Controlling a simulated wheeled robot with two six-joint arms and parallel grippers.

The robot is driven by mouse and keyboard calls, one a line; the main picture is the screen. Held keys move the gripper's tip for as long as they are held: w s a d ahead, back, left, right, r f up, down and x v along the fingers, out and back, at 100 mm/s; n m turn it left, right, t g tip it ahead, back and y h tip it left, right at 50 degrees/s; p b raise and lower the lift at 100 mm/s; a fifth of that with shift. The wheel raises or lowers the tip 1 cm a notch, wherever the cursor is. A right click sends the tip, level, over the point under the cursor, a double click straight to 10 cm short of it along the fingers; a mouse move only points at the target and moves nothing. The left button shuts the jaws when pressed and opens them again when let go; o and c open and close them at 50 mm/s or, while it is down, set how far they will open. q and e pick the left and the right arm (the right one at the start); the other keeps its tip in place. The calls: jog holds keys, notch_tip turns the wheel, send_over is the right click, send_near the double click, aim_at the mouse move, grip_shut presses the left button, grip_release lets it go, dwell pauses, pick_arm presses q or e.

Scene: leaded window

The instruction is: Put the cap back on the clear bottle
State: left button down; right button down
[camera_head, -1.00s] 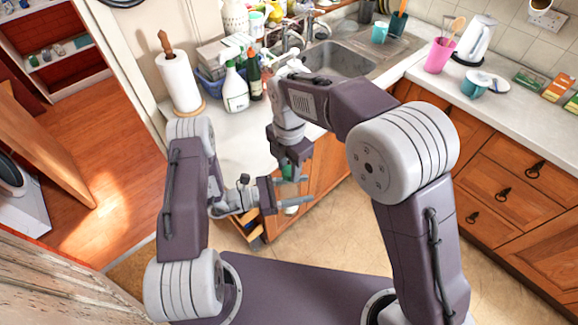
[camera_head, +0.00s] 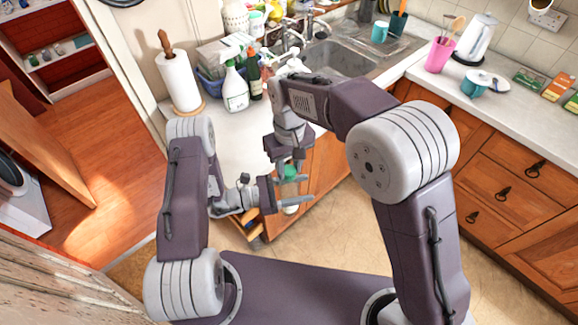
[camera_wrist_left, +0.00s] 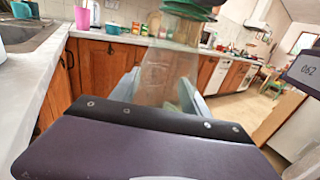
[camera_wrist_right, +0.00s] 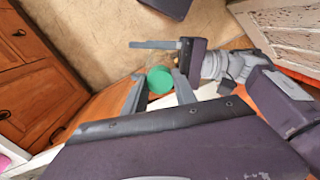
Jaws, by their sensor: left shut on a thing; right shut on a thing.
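My left gripper (camera_head: 290,191) is shut on the clear bottle (camera_wrist_left: 160,75), which shows see-through between its fingers in the left wrist view. In the head view, only a pale part of the bottle (camera_head: 291,209) shows below the fingers. My right gripper (camera_wrist_right: 160,91) is shut on the green cap (camera_wrist_right: 160,80), seen from above between its fingers. The cap also shows in the head view (camera_head: 291,171), above the left gripper. In the left wrist view, green (camera_wrist_left: 190,10) shows at the top edge, above the bottle. I cannot tell whether cap and bottle touch.
Both grippers are in front of the counter (camera_head: 240,145) and wooden cupboards. A paper towel roll (camera_head: 178,82), a white spray bottle (camera_head: 235,90) and a dark green bottle (camera_head: 254,77) stand behind. The sink (camera_head: 340,60) is farther back.

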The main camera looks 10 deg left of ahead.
jog(key=c, duration=1)
grip_release()
jog(key=shift+r, duration=2.25)
jog(key=shift+c, duration=0.2)
notch_tip(320, 180, up, 4)
jog(key=n, duration=0.3)
jog(key=shift+f, duration=0.2)
jog(key=shift+f, duration=0.15)
